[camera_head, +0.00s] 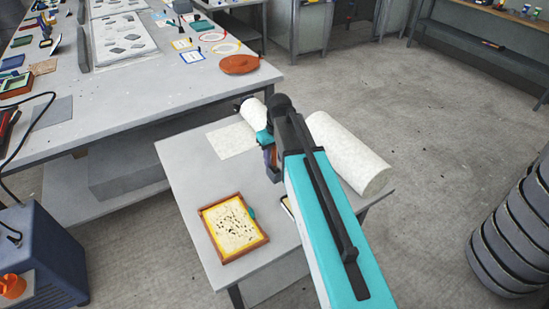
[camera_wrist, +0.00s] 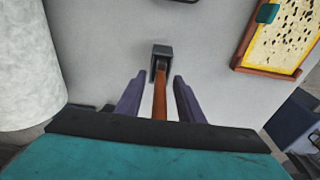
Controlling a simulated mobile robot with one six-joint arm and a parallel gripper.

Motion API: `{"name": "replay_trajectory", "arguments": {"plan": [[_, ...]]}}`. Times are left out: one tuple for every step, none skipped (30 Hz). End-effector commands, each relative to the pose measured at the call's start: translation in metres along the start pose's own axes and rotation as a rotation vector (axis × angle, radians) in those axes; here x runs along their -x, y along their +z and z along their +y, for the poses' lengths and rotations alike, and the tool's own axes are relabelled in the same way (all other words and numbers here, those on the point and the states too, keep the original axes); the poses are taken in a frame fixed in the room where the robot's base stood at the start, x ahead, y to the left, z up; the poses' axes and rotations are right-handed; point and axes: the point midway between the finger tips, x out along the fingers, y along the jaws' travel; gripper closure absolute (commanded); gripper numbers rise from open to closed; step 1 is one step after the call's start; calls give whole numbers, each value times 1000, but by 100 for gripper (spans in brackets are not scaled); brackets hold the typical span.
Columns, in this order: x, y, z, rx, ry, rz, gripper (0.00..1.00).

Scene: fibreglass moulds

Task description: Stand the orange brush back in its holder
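In the wrist view, the orange brush (camera_wrist: 160,96) shows as a brown-orange handle running between my fingers. Its far end goes into a small dark grey, square, open-topped block (camera_wrist: 162,50), which looks like the holder. My gripper (camera_wrist: 158,88) is around the handle, with a visible gap on each side, so it is open. The near end of the handle is hidden behind my wrist.
The small grey table (camera_head: 190,165) carries a white roll (camera_head: 350,155) on the right, a pale sheet (camera_head: 233,140) at the back and a wood-framed yellow tray (camera_head: 233,228) at the front left. Another dark-edged item is partly hidden by my arm. A larger workbench (camera_head: 110,115) stands behind left.

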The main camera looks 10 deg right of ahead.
Motion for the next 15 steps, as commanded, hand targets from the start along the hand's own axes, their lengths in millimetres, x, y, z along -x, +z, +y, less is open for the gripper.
{"name": "replay_trajectory", "arguments": {"plan": [[0,0,0,0,0,0,66],[0,0,0,0,0,0,66],[0,0,0,0,0,0,66],[0,0,0,0,0,0,66],[0,0,0,0,0,0,66],[0,0,0,0,0,0,66],[0,0,0,0,0,0,66],[0,0,0,0,0,0,66],[0,0,0,0,0,0,66],[1,0,0,0,0,0,66],[2,0,0,0,0,0,66],[2,0,0,0,0,0,66],[4,0,0,0,0,0,66],[5,0,0,0,0,0,66],[7,0,0,0,0,0,66]]}}
